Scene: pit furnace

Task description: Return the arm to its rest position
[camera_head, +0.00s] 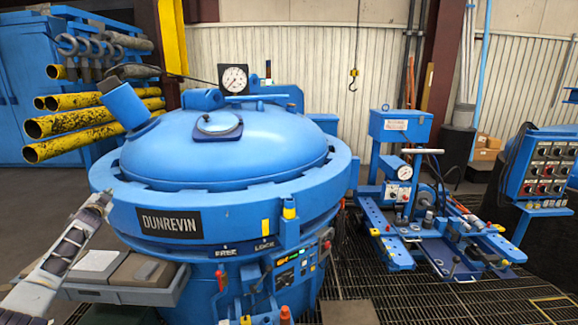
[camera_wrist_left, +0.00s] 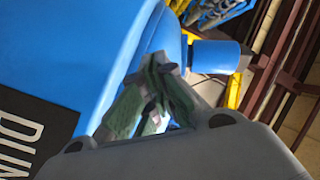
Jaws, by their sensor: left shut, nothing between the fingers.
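My left gripper (camera_head: 98,202) reaches up from the lower left in the head view, in front of the left side of the blue furnace (camera_head: 235,155). It is shut and empty. In the wrist view its greenish fingers (camera_wrist_left: 158,78) meet at the tips, close to the blue furnace wall. The furnace's dark DUNREVIN plate (camera_head: 169,222) is to the right of the gripper and also shows in the wrist view (camera_wrist_left: 30,130). I cannot tell whether the fingers touch the furnace. My right gripper is out of view.
A tray with grey and brown slabs (camera_head: 145,270) juts out beside my left arm. Yellow pipes (camera_head: 90,125) stick out at the upper left. A blue bench with a gauge (camera_head: 425,225) and a control panel (camera_head: 550,168) stand right. Grating floor (camera_head: 400,285) lies between.

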